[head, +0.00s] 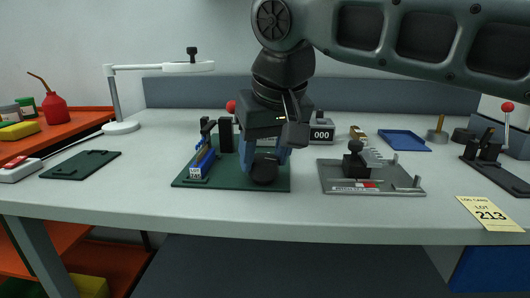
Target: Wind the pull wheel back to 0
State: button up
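The tape payoff fixture stands on a dark green base plate (219,182) in the middle of the bench. On its left are a blue and white block (203,163) and black posts (225,135). My gripper (264,166) points down over the right half of this plate. It covers most of what stands there. A dark rounded part and some blue show at its lower end; I cannot tell whether they belong to the gripper or the fixture. The pull wheel and its scale cannot be made out. The fingers are not clearly visible, so their opening cannot be judged.
A counter (322,131) reading 000 stands behind right. A grey fixture (374,186) is on the right, with a blue tray (404,141) and a red-knobbed lever press (491,141) beyond. A lamp (121,127) and a flat green plate (81,165) are left.

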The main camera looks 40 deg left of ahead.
jog(key=c, duration=0.5)
jog(key=shift+c, duration=0.2)
jog(key=shift+r+p, duration=0.15)
jog(key=shift+p, duration=0.4)
